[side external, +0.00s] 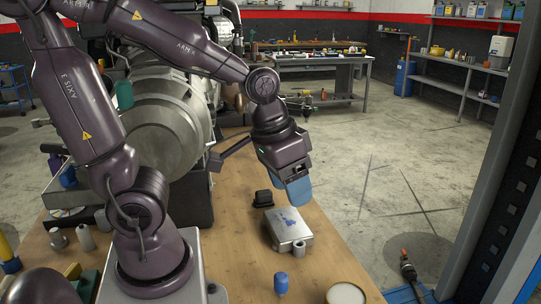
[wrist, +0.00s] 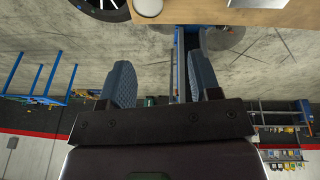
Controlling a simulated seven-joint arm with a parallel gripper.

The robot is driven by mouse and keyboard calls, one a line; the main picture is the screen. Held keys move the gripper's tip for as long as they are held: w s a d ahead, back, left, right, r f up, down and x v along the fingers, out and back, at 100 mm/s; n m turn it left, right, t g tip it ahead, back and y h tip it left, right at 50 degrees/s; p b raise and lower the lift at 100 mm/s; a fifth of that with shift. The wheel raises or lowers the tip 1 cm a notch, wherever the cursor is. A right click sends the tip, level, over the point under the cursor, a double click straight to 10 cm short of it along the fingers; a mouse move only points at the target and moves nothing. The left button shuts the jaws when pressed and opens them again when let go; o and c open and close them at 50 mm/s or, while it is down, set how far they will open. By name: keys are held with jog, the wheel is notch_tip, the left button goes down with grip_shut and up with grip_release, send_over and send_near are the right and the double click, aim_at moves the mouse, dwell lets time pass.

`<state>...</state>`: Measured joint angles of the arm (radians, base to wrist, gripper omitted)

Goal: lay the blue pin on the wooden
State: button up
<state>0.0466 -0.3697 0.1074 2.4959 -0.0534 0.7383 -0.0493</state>
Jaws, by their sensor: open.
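A small blue pin (side external: 281,283) stands upright on the wooden tabletop (side external: 235,262), near the front, in the side view. My gripper (side external: 298,188) hangs over the right edge of the table, above and behind a silver metal box, apart from the pin. The wrist view shows the two blue-padded fingers (wrist: 161,78) spread with nothing between them. The pin is not visible in the wrist view. A strip of the wooden surface (wrist: 270,17) shows at its top edge.
The silver box (side external: 288,226) with blue marks lies below my gripper, with a black piece (side external: 263,198) behind it and a small grey cylinder (side external: 299,247) beside it. A round pale-topped container (side external: 345,293) stands right of the pin. A large engine (side external: 165,110) fills the left back.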

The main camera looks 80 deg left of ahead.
aim_at(281, 286)
jog(key=s+r+m+t, duration=0.1)
jog(key=s+r+t, duration=0.1)
jog(key=r, duration=0.5)
jog(key=shift+s+d+m+y, duration=0.3)
jog(key=shift+s, duration=0.55)
jog(key=shift+c, duration=0.4)
